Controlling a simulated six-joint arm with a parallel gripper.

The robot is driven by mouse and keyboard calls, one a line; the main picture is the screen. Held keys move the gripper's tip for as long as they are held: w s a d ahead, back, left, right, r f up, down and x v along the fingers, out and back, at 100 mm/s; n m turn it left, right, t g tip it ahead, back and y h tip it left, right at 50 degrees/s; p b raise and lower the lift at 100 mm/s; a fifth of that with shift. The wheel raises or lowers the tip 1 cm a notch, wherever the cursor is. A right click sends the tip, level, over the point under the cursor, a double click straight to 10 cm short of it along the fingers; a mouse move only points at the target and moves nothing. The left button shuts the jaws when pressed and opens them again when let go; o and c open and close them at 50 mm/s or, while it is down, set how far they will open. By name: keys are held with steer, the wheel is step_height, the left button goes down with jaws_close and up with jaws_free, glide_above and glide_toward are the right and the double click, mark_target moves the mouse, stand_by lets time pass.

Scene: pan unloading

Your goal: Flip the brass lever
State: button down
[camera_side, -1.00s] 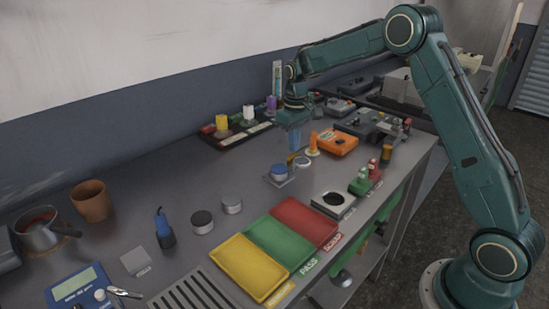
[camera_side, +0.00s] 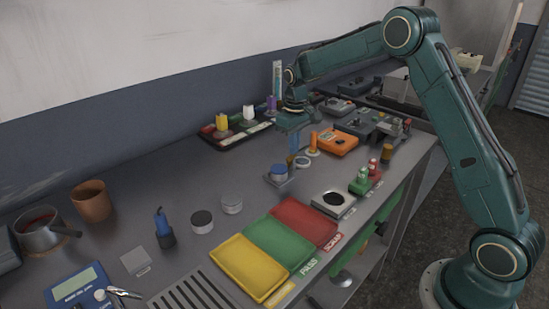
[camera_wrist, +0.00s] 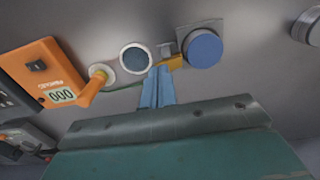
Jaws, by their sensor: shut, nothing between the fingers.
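The brass lever (camera_wrist: 175,62) shows in the wrist view as a short yellow-brown bar beside a small grey mount, left of a blue-topped round knob (camera_wrist: 204,49) on a grey plate. My gripper (camera_wrist: 160,69) is shut and empty, its blue fingers pointing down. Its tips are right by the lever's left end; I cannot tell whether they touch it. In the side view my gripper (camera_side: 293,154) stands just behind the blue-topped knob (camera_side: 279,170), and the lever is mostly hidden or too small to make out.
A round dark-faced dial (camera_wrist: 136,58) lies close left of the fingertips. An orange handle (camera_wrist: 91,89) stands upright farther left, by an orange meter box (camera_wrist: 44,72). Red, green and yellow trays (camera_side: 305,221) lie in front. Bare bench lies left of the knob.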

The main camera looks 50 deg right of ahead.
steer(key=shift+f, duration=0.4)
stand_by(0.3)
steer(key=shift+r, duration=3.55)
steer(key=shift+r, duration=0.1)
